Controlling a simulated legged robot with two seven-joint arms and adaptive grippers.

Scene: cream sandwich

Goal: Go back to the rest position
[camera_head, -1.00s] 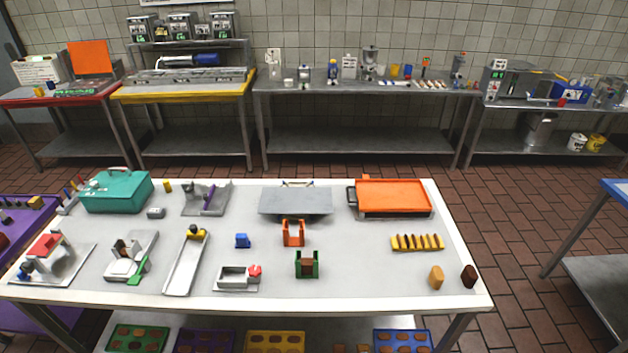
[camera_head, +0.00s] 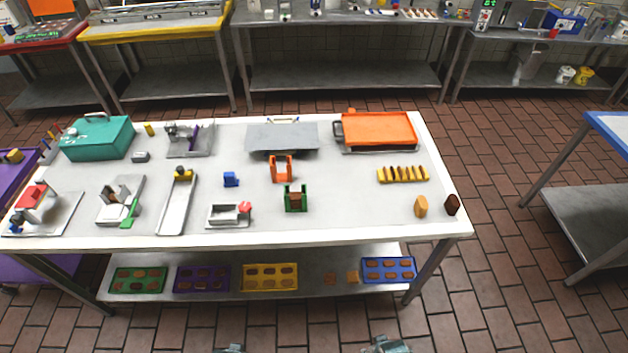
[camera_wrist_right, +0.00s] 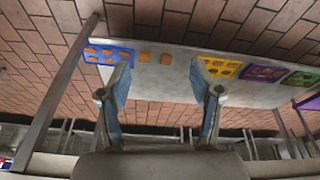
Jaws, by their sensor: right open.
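My right gripper (camera_wrist_right: 160,68) is open in the right wrist view, with its two blue-grey fingers wide apart and nothing between them. Its tip also shows at the bottom edge of the head view (camera_head: 390,345). A small part of my left gripper (camera_head: 231,348) shows at the bottom edge of the head view, left of the right one; most of it is cut off, so its opening cannot be told. Both grippers appear low in front of the white table (camera_head: 330,225), apart from everything on it.
On the table stand a teal box (camera_head: 97,138), an orange tray (camera_head: 378,129), an orange holder (camera_head: 281,169) and a green holder (camera_head: 296,199). The lower shelf holds a blue tray (camera_head: 388,270), a yellow tray (camera_head: 270,277) and others.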

